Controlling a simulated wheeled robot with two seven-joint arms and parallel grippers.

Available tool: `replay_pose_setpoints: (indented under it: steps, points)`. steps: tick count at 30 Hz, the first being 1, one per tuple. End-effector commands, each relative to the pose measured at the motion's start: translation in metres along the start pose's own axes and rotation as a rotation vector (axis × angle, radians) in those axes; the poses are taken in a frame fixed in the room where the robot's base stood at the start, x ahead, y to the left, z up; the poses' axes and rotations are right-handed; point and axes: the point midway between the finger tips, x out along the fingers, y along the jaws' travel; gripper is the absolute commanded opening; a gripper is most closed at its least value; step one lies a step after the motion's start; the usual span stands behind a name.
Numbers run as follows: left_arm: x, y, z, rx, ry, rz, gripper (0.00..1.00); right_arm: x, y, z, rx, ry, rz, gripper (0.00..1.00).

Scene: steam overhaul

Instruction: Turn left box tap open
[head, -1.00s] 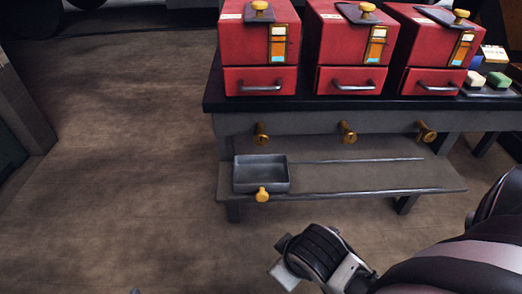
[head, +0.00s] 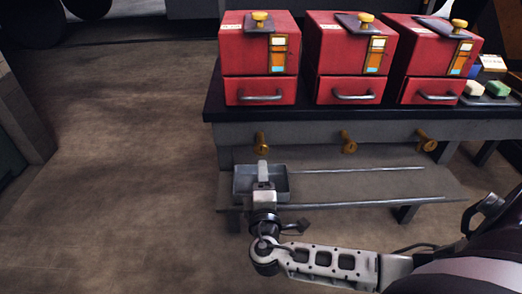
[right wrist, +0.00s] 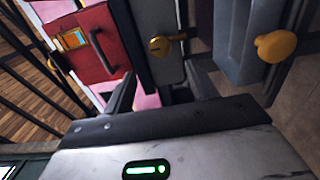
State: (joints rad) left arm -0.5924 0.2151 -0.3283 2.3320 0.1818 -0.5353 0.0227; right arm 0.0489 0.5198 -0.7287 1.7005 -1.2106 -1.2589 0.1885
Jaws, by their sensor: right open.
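The left box tap (head: 262,142) is a brass tap on the bench's front edge below the left red box (head: 260,60). It also shows in the right wrist view (right wrist: 160,46), ahead of the fingers. My right gripper (head: 263,168) is open and empty, in front of and below this tap and over the grey tray (head: 243,186). Its fingers show in the right wrist view (right wrist: 162,92), apart from the tap. The tray's yellow knob (right wrist: 275,45) shows at the right there; in the head view my gripper hides it. My left gripper is not in view.
Two more red boxes (head: 348,65) stand on the dark bench top (head: 310,110), with a middle tap (head: 348,142) and a right tap (head: 426,141) below. The tray sits on a low shelf with rails (head: 400,185). The floor at left (head: 120,170) is clear.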

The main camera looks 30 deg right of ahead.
Motion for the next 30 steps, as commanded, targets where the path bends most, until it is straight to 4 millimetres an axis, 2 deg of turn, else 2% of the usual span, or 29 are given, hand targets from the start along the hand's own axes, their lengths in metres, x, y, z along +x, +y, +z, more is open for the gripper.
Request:
replay_pose_setpoints:
  steps: [1, 9, 15, 21, 29, 30]
  points:
    - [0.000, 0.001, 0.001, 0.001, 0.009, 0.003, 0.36, 0.013, 0.000, 0.000, 0.000, -0.002, 0.005, 0.57]
    - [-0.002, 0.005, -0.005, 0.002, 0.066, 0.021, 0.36, 0.072, -0.002, 0.001, 0.000, -0.004, 0.002, 0.57]
    - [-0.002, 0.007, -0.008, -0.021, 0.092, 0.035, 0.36, 0.103, -0.002, 0.000, 0.000, -0.002, 0.000, 0.57]
    - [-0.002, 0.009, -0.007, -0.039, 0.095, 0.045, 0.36, 0.116, -0.001, 0.001, 0.001, -0.001, -0.003, 0.57]
    - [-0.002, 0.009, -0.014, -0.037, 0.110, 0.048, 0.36, 0.118, -0.001, 0.001, 0.001, -0.001, -0.004, 0.57]
    - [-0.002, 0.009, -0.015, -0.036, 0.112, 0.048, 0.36, 0.117, -0.001, 0.001, 0.001, -0.001, -0.004, 0.54]
